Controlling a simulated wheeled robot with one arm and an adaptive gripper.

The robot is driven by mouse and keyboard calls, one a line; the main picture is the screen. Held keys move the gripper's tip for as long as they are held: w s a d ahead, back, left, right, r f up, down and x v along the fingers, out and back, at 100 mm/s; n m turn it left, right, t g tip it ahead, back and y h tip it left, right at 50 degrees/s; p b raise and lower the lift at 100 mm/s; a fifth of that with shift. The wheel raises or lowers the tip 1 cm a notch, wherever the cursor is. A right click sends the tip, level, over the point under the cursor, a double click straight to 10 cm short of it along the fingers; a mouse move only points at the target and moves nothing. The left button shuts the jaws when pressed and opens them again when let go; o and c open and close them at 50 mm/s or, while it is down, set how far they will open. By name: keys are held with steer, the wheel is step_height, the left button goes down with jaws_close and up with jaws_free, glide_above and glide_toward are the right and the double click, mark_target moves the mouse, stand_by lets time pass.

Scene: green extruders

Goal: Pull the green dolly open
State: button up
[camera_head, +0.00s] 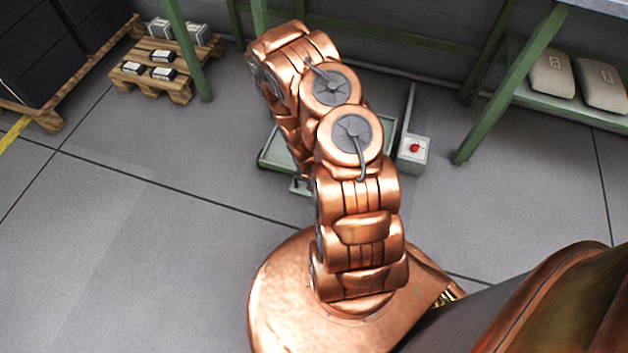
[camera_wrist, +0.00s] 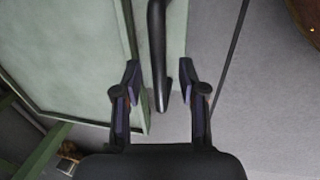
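The green dolly (camera_head: 274,156) is low on the floor in the head view, largely hidden behind my copper arm. In the wrist view its pale green panel (camera_wrist: 70,50) fills the left side. A dark, bent bar (camera_wrist: 157,50), which looks like its handle, comes down from the top of the wrist view. My gripper (camera_wrist: 160,82) is open, with one finger on each side of this bar. A gap shows between the bar and each finger. My gripper is hidden behind my arm in the head view.
A grey-green box with a red button (camera_head: 414,148) stands right of the dolly. A green workbench leg (camera_head: 505,90) and shelf with sacks (camera_head: 552,74) are farther right. A wooden pallet (camera_head: 150,86) with small boxes is at the back left.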

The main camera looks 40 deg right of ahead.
steer(key=v, duration=1.2)
stand_by(0.5)
stand_by(0.5)
steer(key=s+a+r+m+g+p, duration=0.15)
steer(key=a+r+p, duration=0.45)
steer(key=r, duration=1.3)
steer(key=s+a+r+m+p, duration=0.1)
steer(key=r+m+p, duration=0.2)
steer(key=r+p, duration=1.2)
steer(key=s+a+r+p, duration=0.3)
steer(key=s+a+r, duration=0.1)
steer(key=r, duration=0.7)
steer(key=s+a+r+m+g+y+p, duration=0.1)
steer(key=s+a+r+p, duration=0.2)
steer(key=s+r, duration=0.4)
steer(key=s+a+r+y+p, duration=0.1)
steer(key=s+a+r+p, duration=0.3)
steer(key=r, duration=1.2)
steer(key=shift+s+a+r+m, duration=0.2)
steer(key=shift+s+a+m, duration=0.15)
steer(key=shift+s, duration=0.4)
